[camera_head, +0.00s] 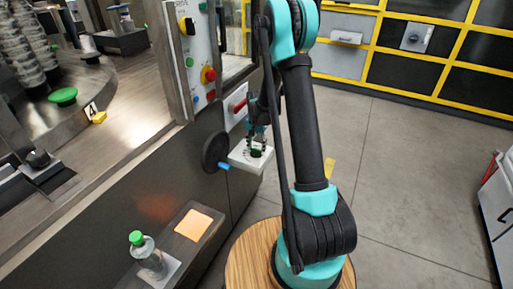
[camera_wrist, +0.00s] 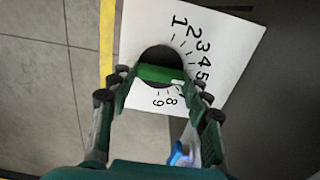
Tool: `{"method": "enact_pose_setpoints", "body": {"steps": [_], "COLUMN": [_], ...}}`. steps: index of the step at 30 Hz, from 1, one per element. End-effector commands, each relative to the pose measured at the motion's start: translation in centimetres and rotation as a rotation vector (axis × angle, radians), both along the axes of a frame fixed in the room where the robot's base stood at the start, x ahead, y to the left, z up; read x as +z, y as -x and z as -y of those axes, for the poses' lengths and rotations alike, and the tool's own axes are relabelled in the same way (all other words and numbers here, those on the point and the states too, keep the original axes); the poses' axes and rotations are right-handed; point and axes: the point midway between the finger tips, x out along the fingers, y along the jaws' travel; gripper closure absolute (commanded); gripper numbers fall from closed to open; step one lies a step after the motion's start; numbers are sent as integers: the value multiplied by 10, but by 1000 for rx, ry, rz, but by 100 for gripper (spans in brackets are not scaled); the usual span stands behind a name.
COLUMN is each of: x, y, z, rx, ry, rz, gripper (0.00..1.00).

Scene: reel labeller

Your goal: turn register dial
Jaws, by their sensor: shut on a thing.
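The register dial is a dark round knob with a green bar handle (camera_wrist: 158,74), set on a white plate (camera_wrist: 140,22) printed with black numbers in the wrist view. Numbers 1 to 5 and 8 and 9 can be read; the ones between are covered by a fingertip. A pale mark at the bar's right end points to that covered stretch. My gripper (camera_wrist: 160,82) is shut on the green bar, one finger at each end. In the head view the white plate (camera_head: 239,161) juts from the machine's side, with my gripper (camera_head: 257,145) coming down on it from above.
A blue lever (camera_wrist: 181,153) lies close to the plate, near my right finger. In the head view a black handwheel (camera_head: 213,150), a red lever (camera_head: 240,105) and a button panel (camera_head: 196,60) are nearby. A green-capped bottle (camera_head: 147,256) stands on a low ledge. Open floor lies right.

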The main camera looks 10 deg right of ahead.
Motion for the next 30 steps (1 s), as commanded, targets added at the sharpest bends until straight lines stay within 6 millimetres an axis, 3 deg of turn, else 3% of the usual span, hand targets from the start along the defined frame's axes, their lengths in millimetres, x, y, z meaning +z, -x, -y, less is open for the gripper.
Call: {"method": "enact_pose_setpoints", "body": {"steps": [3, 14, 30], "x": [0, 0, 0], "y": [0, 0, 0], "z": [0, 0, 0], "rx": [0, 81, 486], "ry": [0, 0, 0], "rz": [0, 0, 0], "gripper": [81, 81, 81]}}
